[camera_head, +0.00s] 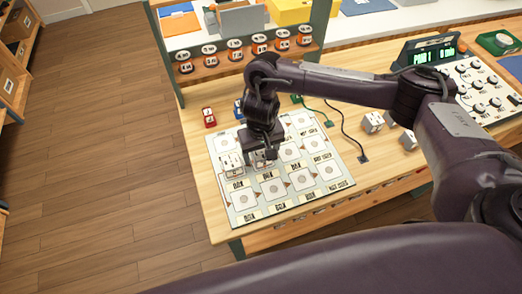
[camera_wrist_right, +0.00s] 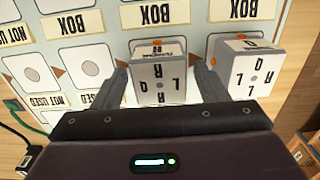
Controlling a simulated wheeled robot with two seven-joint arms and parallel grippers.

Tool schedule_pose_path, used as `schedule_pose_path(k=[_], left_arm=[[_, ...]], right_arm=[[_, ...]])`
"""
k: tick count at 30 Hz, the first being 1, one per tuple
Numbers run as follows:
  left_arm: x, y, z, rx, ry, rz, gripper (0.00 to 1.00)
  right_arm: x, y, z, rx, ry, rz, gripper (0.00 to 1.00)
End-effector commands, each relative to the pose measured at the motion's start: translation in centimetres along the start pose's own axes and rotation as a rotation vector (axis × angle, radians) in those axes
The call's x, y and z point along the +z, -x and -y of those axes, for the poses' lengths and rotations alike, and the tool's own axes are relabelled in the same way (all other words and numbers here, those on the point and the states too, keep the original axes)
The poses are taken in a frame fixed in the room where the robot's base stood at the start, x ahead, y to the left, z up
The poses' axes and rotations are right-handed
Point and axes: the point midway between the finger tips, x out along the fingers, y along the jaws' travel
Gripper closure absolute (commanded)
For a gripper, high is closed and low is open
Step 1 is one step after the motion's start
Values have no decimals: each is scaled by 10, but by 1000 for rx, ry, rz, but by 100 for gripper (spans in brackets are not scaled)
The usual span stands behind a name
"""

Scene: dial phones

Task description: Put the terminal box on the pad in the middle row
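The white board (camera_head: 352,184) with printed pads lies on the wooden table. One light grey terminal box (camera_head: 232,164) stands on the board's left part. My right gripper (camera_head: 261,159) is just to its right, low over the board. In the right wrist view a lettered box (camera_wrist_right: 158,78) is between the two fingers of my right gripper (camera_wrist_right: 160,82). The fingers lie close along its sides; whether they press on it is not clear. The other box (camera_wrist_right: 244,72) stands apart to the right there. The pad under the box between the fingers is hidden. My left gripper is not in view.
A shelf with round dials (camera_head: 236,54), a display (camera_head: 428,51) and a knob panel (camera_head: 482,88) stand farther back.

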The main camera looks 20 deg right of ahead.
Motion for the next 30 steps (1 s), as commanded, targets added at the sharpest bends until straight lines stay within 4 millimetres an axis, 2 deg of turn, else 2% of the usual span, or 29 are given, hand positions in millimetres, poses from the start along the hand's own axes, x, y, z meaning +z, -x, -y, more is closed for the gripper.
schedule_pose_path(k=[7, 10, 21, 24, 30], left_arm=[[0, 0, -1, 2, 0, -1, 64], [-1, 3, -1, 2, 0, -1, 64], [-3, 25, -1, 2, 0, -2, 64], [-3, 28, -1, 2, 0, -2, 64], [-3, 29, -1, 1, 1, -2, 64]], right_arm=[[0, 1, 0, 0, 0, -1, 33], [-1, 10, 0, 1, 0, -3, 33], [-2, 86, 0, 1, 2, -6, 33], [-2, 102, 0, 2, 2, -6, 33], [0, 120, 0, 1, 1, -2, 33]])
